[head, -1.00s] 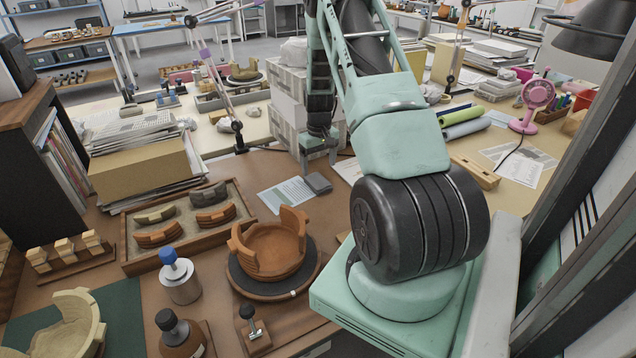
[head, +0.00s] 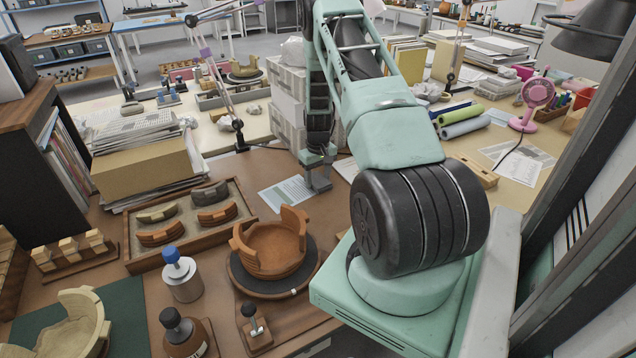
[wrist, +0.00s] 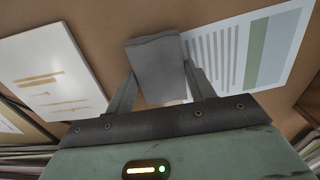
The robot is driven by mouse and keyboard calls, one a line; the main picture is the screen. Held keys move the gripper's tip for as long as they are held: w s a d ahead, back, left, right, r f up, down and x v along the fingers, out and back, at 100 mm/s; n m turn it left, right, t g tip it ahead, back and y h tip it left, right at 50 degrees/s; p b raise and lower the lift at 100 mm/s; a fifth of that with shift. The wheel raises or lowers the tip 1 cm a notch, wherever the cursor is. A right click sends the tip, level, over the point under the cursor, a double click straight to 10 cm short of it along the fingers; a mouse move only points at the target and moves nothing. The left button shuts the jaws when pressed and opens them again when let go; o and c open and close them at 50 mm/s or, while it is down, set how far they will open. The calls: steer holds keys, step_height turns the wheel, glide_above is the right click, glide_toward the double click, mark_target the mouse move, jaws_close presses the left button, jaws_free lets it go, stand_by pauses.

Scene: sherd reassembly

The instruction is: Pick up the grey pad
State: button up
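The grey pad (wrist: 155,62) is a small flat rectangular block. In the wrist view it lies on the brown tabletop, against the edge of a printed sheet (wrist: 240,55). My gripper (wrist: 159,70) has its two fingers spread, one at each side of the pad, with the near part of the pad between them. I cannot tell whether either finger touches it. In the head view my gripper (head: 318,182) is down at the tabletop and hides most or all of the pad.
A white card with orange marks (wrist: 50,75) lies left of the pad in the wrist view. In the head view, stacked white boxes (head: 285,110) stand behind my gripper. A round stand (head: 262,285) with an orange-brown broken bowl (head: 270,255) is in front, and a sherd tray (head: 245,208) is left.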

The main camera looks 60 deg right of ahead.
mark_target(318, 179)
step_height(318, 179, up, 10)
steer(key=b, duration=0.1)
steer(key=o, duration=0.4)
steer(key=shift+c, duration=1.5)
steer(key=shift+s, duration=0.1)
steer(key=shift+c, duration=0.2)
